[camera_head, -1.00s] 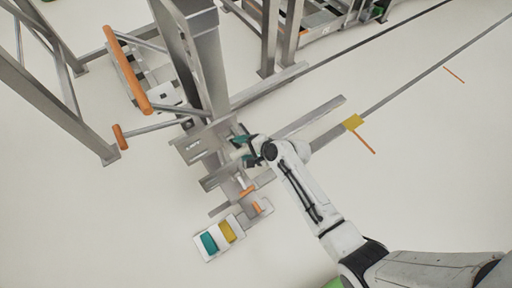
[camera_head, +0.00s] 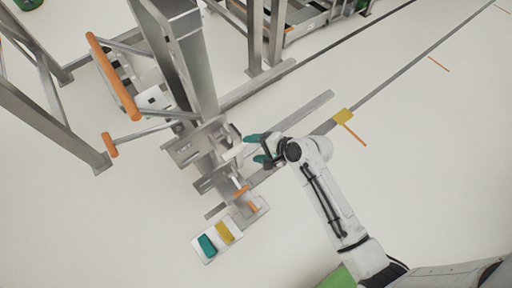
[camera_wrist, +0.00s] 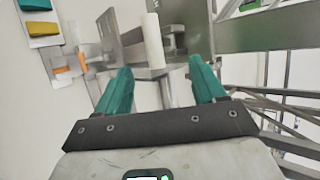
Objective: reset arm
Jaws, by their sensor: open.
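My gripper (camera_head: 254,149) has two teal fingers and reaches toward the grey metal lifting column (camera_head: 190,60) from the right. In the wrist view my gripper (camera_wrist: 163,88) is open, with its fingers wide apart and nothing held between them. A white cylindrical handle (camera_wrist: 153,41) stands beyond the fingertips, apart from them as far as I can tell. In the head view the handle (camera_head: 234,153) is just left of the fingers.
A control box with a teal button and a yellow button (camera_head: 217,241) sits at the column's foot. An orange-padded handle bar (camera_head: 112,76) is at the left. A grey rail (camera_head: 300,115) runs behind my gripper. Open floor (camera_head: 440,170) lies to the right.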

